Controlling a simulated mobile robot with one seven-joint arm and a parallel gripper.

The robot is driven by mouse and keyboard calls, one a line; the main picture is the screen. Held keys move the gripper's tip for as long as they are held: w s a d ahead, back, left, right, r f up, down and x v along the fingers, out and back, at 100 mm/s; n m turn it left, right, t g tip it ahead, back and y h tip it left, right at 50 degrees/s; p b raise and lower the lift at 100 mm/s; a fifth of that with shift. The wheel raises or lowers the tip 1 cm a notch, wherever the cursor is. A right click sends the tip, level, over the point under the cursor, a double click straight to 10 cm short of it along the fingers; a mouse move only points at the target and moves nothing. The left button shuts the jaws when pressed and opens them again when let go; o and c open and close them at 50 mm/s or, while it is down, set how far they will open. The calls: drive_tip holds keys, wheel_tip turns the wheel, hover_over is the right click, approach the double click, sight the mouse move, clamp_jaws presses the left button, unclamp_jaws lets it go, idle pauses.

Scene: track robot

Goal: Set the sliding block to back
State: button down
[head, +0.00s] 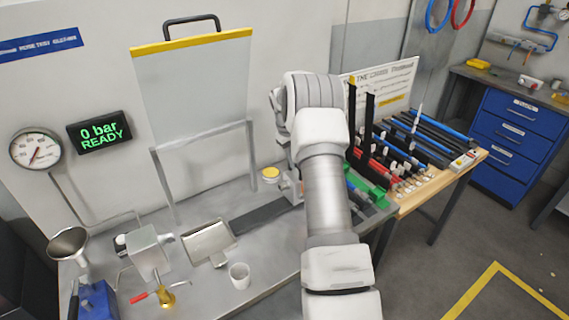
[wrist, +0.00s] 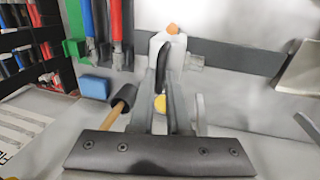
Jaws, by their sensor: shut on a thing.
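The sliding block (wrist: 178,60) appears in the wrist view as a pale grey-white piece with an orange spot on top. It sits at the dark flat rail (wrist: 235,55), which also shows in the head view as a dark strip (head: 262,212) on the grey bench. My gripper (wrist: 168,62) has its two dark fingers closed together on the block; the fingers hide part of it. In the head view my arm covers most of the gripper and block, with only a small grey part showing left of the arm.
A yellow-topped jar (head: 270,174) stands close left of my arm. A tilted metal plate (head: 209,241), a white cup (head: 239,275) and a metal box (head: 150,250) stand farther left. A rack of dark, red and blue parts (head: 405,145) is on the right. A clear panel (head: 195,90) stands behind.

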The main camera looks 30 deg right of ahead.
drive_tip(key=shift+d+r, duration=0.15)
drive_tip(key=shift+d, duration=0.15)
drive_tip(key=c, duration=0.9)
unclamp_jaws()
drive_tip(key=shift+a+r, duration=0.1)
drive_tip(key=a+r, duration=0.1)
drive_tip(key=r, duration=0.4)
drive_tip(key=a+r+b, duration=0.1)
drive_tip(key=r, duration=0.5)
drive_tip(key=a+r, duration=0.1)
drive_tip(key=r, duration=0.4)
drive_tip(key=shift+a+r, duration=0.15)
drive_tip(key=shift+r, duration=0.25)
